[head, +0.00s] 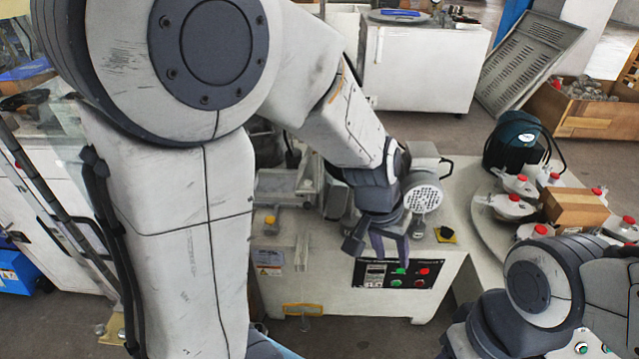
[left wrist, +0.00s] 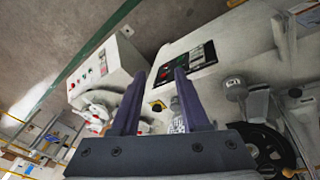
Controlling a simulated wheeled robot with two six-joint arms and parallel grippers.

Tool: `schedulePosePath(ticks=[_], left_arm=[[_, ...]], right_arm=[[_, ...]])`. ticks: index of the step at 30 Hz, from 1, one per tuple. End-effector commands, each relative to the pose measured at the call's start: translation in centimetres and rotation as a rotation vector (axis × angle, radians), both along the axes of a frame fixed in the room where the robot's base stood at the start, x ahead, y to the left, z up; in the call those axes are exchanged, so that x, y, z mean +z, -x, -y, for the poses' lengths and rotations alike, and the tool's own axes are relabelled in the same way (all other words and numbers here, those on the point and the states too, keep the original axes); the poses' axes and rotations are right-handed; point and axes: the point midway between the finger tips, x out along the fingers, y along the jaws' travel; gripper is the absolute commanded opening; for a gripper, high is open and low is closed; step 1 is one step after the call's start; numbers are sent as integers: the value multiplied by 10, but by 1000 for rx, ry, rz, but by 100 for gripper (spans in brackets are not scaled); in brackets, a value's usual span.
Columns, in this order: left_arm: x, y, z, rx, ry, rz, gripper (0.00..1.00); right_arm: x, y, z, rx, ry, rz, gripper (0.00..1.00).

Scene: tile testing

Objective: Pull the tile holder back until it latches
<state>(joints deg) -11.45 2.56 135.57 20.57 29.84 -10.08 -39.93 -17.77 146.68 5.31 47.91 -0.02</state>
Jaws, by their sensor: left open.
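The white testing machine (head: 335,300) stands in front of me with a black control panel (head: 398,273) of red and green buttons. My left gripper (head: 379,250) hangs over its front top edge, close above the panel. Its two fingers are open with nothing between them; they also show open in the left wrist view (left wrist: 159,72). A grey metal fixture (head: 285,183) on the machine top, left of my gripper, may be the tile holder; my arm partly hides it. In the left wrist view, metal parts (left wrist: 286,108) stand at the right, apart from the fingers.
A white cabinet (head: 425,68) stands behind. My right arm fills the lower right corner. Floor shows between the machine and the cabinet.

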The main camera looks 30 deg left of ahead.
Motion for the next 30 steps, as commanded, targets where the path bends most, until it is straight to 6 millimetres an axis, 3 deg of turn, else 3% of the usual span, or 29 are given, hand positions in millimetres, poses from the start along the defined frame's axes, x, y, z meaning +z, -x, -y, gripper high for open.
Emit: schedulePosePath(ticks=[1,3,6,9,12,17,30], left_arm=[[5,-31,-31,126,10,17,45],[2,-66,-75,281,16,58,45],[-6,-98,-143,474,4,104,45],[-15,-111,-202,625,-19,137,45],[-22,-113,-244,725,-41,156,45],[-33,-114,-271,786,-56,167,45],[-103,-144,-276,783,-57,168,45]], right_arm=[[17,0,0,0,0,0,50],[27,0,0,0,0,0,50],[38,0,0,0,0,0,50],[46,0,0,0,0,0,50],[50,0,0,0,0,0,50],[48,0,0,0,0,0,50],[10,0,0,0,0,0,50]])
